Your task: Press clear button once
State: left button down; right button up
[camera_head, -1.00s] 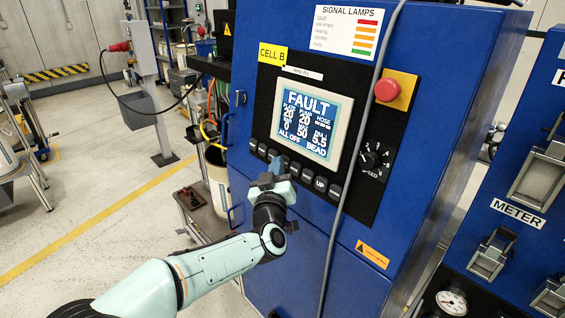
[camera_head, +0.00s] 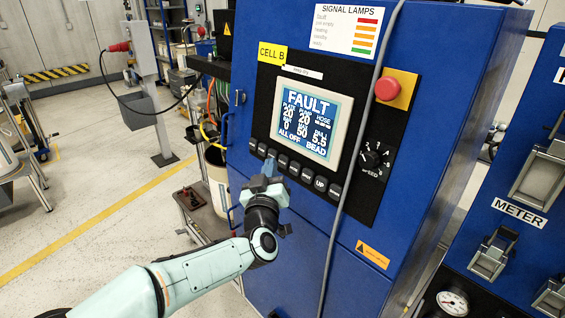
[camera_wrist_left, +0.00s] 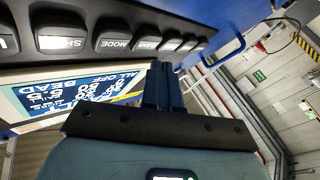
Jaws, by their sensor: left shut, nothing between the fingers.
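The row of dark buttons (camera_head: 295,168) runs under the screen of the blue cabinet. In the left wrist view, one button carries a small label that seems to read CLEAR (camera_wrist_left: 149,45), beside the MODE button (camera_wrist_left: 116,43); the label is blurred. In the head view this button (camera_head: 283,161) is too small to read. My left gripper (camera_head: 269,166) is shut and empty, just in front of the left part of the row. Its blue fingers also show in the left wrist view (camera_wrist_left: 162,75), tips below the row. I cannot tell whether they touch anything. My right gripper is not in view.
The screen (camera_head: 307,118) reads FAULT and ALL OFF. A red mushroom button (camera_head: 387,89) and a speed knob (camera_head: 370,158) sit to its right. A grey cable (camera_head: 352,165) hangs down across the panel, right of my gripper. A blue handle (camera_head: 226,130) sticks out at the cabinet's left edge.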

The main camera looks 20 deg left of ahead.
pick_arm(q)
jog(key=s, duration=0.1)
jog(key=s+a, duration=0.1)
jog(key=s, duration=0.1)
jog(key=s+r, duration=0.1)
jog(key=shift+s+a, duration=0.15)
jog(key=shift+a, duration=0.2)
jog(key=shift+f, duration=0.15)
dwell(0.5)
